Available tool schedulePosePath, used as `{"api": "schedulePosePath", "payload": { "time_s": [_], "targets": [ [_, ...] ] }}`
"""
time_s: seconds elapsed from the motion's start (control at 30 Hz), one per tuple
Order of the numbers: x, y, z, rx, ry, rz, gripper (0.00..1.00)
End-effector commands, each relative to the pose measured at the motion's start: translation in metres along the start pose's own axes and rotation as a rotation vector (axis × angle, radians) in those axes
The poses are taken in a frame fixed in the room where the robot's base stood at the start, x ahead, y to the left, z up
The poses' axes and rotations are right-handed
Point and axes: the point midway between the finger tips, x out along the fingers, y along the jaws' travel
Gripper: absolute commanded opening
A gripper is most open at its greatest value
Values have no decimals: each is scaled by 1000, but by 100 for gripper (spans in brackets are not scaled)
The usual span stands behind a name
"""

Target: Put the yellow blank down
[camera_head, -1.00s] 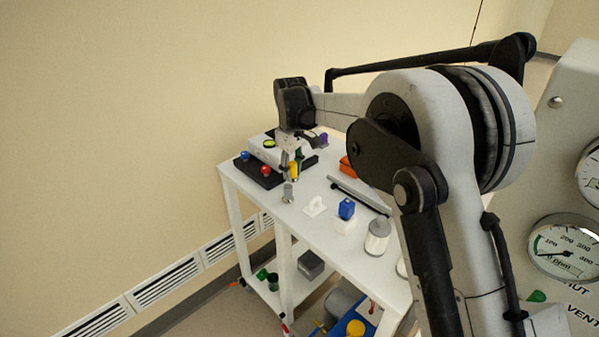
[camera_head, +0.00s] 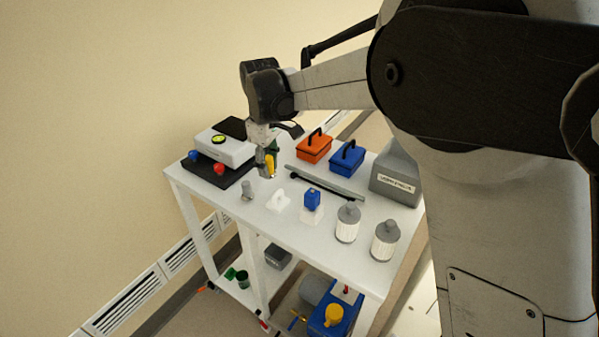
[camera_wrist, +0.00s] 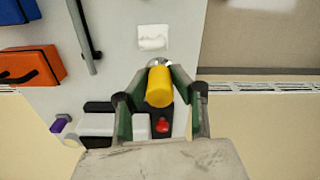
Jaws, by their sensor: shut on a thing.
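The yellow blank (camera_wrist: 159,88) is a small yellow cylinder held between the two fingertips of my gripper (camera_wrist: 160,78) in the wrist view. In the head view the yellow blank (camera_head: 269,164) shows at the tip of my gripper (camera_head: 268,170), over the far left part of the white table (camera_head: 290,258). The gripper points down and is shut on the blank. Whether the blank's lower end touches the table cannot be told.
Near the gripper are a grey cylinder (camera_head: 247,190), a white block (camera_head: 278,201) and a black-and-white device (camera_head: 222,150) with a red knob (camera_head: 219,168). Orange (camera_head: 314,150) and blue (camera_head: 347,160) cases, a dark bar (camera_head: 322,183), a blue-topped block (camera_head: 312,199) and white canisters (camera_head: 347,224) stand rightward.

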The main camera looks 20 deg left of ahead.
Motion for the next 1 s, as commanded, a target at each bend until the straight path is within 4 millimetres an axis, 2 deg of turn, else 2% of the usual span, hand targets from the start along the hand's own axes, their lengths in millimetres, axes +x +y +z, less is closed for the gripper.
{"api": "schedulePosePath", "payload": {
  "time_s": [0.3, 0.5, 0.77, 1.0],
  "targets": [
    [37, 62, 18, 4, 0, 0, 0],
    [56, 92, 26, 3, 0, 0, 0],
    [67, 100, 29, 1, 0, 0, 0],
    [98, 100, 29, 1, 0, 0, 0]
  ]
}}
